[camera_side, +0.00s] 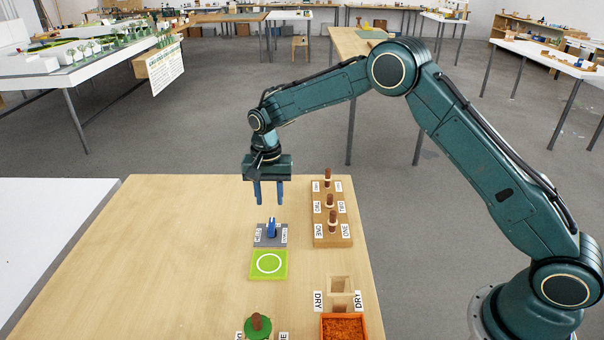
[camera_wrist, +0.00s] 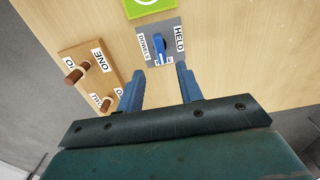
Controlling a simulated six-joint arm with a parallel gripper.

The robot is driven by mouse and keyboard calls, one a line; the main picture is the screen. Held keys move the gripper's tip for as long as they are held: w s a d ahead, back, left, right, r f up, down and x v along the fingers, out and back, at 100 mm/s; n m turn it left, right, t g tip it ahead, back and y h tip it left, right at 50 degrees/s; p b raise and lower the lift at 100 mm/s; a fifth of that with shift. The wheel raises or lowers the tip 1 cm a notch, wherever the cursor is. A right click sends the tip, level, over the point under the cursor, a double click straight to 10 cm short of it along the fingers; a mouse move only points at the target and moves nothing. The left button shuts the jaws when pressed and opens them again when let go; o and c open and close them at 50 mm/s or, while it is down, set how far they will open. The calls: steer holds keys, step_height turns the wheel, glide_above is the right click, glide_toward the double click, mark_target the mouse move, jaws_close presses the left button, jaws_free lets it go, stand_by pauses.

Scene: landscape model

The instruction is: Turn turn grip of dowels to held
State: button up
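The turn grip (camera_side: 271,228) is a small blue knob standing on a grey plate (camera_side: 262,240) on the wooden table. In the wrist view the blue turn grip (camera_wrist: 160,46) lies just ahead of the fingers. Labels on its plate (camera_wrist: 171,28) read DOWELS on the left and HELD on the right; a further label below the knob is partly hidden. Which label the knob points to, I cannot tell surely. My gripper (camera_side: 269,202) hangs above and behind the plate, fingers down. Its blue fingers (camera_wrist: 160,69) are apart, with nothing between them and not touching the knob.
A wooden block (camera_side: 319,224) with several upright brown dowels (camera_side: 332,221) stands right of the plate. A green tile with a white ring (camera_side: 252,263) lies in front. An orange-brown filled tray (camera_side: 324,326) and a green piece with a dowel (camera_side: 258,328) are nearer. The table's left is clear.

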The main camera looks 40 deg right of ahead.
mark_target(271, 223)
step_height(271, 223, down, 9)
stand_by(0.5)
jaws_close()
